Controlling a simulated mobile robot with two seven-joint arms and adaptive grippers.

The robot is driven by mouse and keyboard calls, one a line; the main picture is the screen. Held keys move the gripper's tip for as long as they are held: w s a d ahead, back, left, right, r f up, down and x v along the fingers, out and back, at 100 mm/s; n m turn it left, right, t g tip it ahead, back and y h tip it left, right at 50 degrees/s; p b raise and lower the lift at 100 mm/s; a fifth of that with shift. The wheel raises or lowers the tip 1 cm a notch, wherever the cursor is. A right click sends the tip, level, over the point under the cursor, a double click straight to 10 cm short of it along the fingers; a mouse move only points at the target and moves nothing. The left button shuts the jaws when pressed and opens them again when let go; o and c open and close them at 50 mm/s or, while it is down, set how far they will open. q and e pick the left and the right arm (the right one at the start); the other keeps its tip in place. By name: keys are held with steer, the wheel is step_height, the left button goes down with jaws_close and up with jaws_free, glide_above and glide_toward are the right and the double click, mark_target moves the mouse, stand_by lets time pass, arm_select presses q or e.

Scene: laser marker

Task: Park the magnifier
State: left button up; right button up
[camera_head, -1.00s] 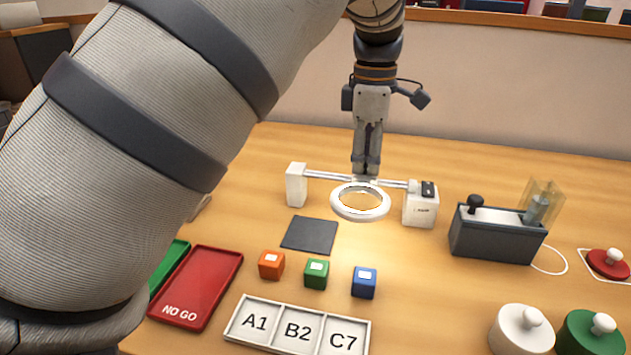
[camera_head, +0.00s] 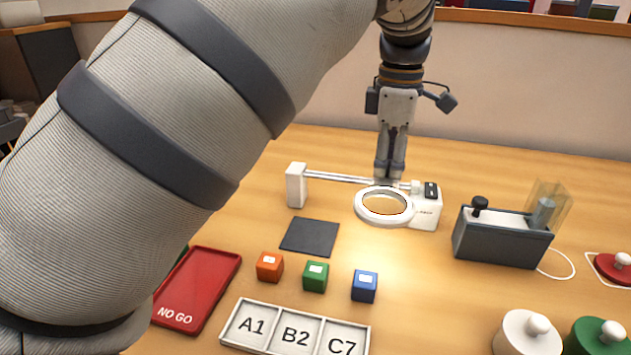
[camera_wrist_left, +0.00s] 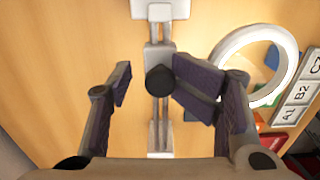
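The magnifier (camera_head: 385,221) is a white ring on a metal rail (camera_head: 335,177), close beside the white box (camera_head: 428,213) at the rail's right end. A white post (camera_head: 296,185) holds the left end. In the left wrist view the magnifier (camera_wrist_left: 226,50) is at the right and a dark round knob (camera_wrist_left: 160,80) sits over the rail. My left gripper (camera_head: 388,179) points down over the rail behind the ring. In its wrist view the gripper (camera_wrist_left: 150,88) is open around the knob: a gap shows at the left finger, while the right finger overlaps or touches it. My right gripper is not in view.
A dark pad (camera_head: 310,237), orange (camera_head: 269,267), green (camera_head: 316,277) and blue (camera_head: 364,286) cubes and a labelled tray (camera_head: 296,327) lie in front. A red NO GO tray (camera_head: 199,289) is at left. A dark device (camera_head: 500,240) stands right of the white box.

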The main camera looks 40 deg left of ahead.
arm_select(q)
step_height(320, 180, up, 7)
steer(key=shift+r, duration=0.1)
stand_by(0.6)
stand_by(0.3)
